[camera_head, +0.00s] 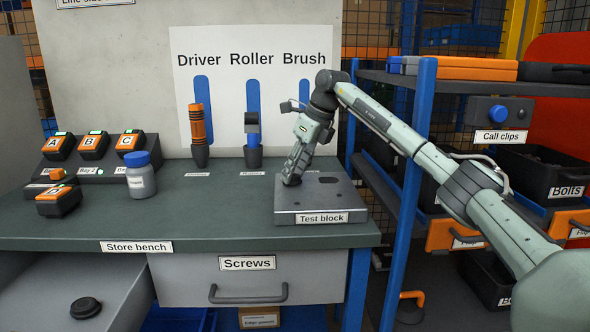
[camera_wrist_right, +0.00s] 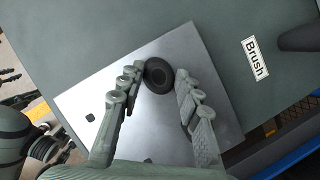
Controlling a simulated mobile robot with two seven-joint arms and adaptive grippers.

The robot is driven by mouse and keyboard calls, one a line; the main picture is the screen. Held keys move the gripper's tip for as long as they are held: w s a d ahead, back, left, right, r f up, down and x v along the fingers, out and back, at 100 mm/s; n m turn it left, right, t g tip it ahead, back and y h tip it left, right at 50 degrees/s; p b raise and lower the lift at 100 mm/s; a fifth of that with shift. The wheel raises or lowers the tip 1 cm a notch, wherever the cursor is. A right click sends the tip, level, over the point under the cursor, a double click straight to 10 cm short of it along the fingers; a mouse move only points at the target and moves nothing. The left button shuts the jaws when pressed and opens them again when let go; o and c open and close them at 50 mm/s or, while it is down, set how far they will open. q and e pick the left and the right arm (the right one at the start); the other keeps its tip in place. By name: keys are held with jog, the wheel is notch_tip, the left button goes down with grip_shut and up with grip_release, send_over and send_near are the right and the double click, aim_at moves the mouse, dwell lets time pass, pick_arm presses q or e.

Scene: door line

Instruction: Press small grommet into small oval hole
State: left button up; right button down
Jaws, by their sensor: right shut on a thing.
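The grey test block (camera_head: 345,203) sits at the right end of the store bench. A dark oval opening (camera_head: 328,180) shows on its top, right of my right gripper. My right gripper (camera_head: 291,181) points down over the left part of the block top. In the right wrist view, its fingers (camera_wrist_right: 160,85) are shut on a small round black grommet (camera_wrist_right: 158,74) with a central recess, over or on the block top. Whether it touches the block or sits in a hole cannot be told. My left gripper is not in view.
A black round piece (camera_head: 85,307) lies in the open drawer at lower left. A white bottle with a blue cap (camera_head: 140,175) and several orange-black batteries (camera_head: 92,145) stand at left. A blue rack post (camera_head: 412,180) rises right of the block. The bench middle is clear.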

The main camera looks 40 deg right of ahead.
jog(key=shift+f, duration=0.3)
jog(key=c, duration=1)
grip_release()
jog(key=shift+r, duration=0.1)
jog(key=v, duration=0.7)
jog(key=shift+s+r, duration=0.1)
jog(key=shift+r, duration=0.1)
